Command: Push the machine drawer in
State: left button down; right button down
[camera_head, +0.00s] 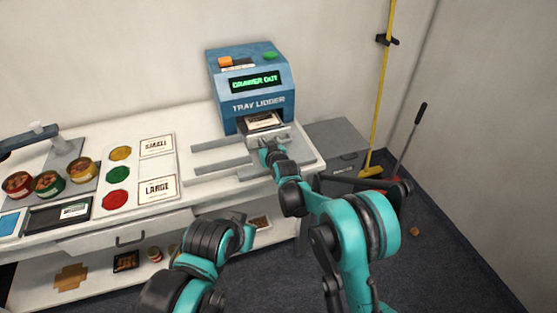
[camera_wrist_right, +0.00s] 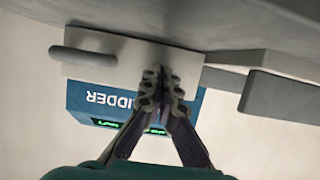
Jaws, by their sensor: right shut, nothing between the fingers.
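The blue tray lidder machine (camera_head: 250,88) stands at the back of the white table, and its green screen reads "DRAWER OUT". Its light grey drawer (camera_head: 284,133) sticks out at the front with a dark tray (camera_head: 263,122) in it. My right gripper (camera_head: 268,150) is at the drawer's front. In the right wrist view the shut, empty fingers (camera_wrist_right: 162,82) point at the pale drawer front (camera_wrist_right: 120,62), to the right of its bar handle (camera_wrist_right: 84,55). They overlap the front; whether they touch it is unclear. My left arm is low, its fingers not visible.
A board (camera_head: 137,172) with coloured discs and SMALL and LARGE labels lies left of the machine. Open tins (camera_head: 48,183) stand further left. A grey box (camera_head: 337,147) sits right of the table, near a yellow pole (camera_head: 383,90). Grey rails flank the drawer.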

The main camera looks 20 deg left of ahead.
jog(key=shift+w+a, duration=0.6)
jog(key=shift+w, duration=0.3)
jog(key=shift+w+a, duration=0.6)
jog(key=shift+w, duration=0.25)
jog(key=shift+w+a, duration=0.6)
jog(key=shift+w, duration=0.3)
jog(key=shift+s+d+b, duration=0.1)
jog(key=shift+s+d, duration=0.65)
jog(key=shift+s, duration=0.35)
jog(key=shift+s+d+b, duration=0.1)
jog(key=shift+s+d, duration=0.65)
jog(key=shift+s, duration=0.4)
jog(key=shift+s+d+b, duration=0.1)
jog(key=shift+s+d, duration=0.65)
jog(key=shift+s, duration=0.35)
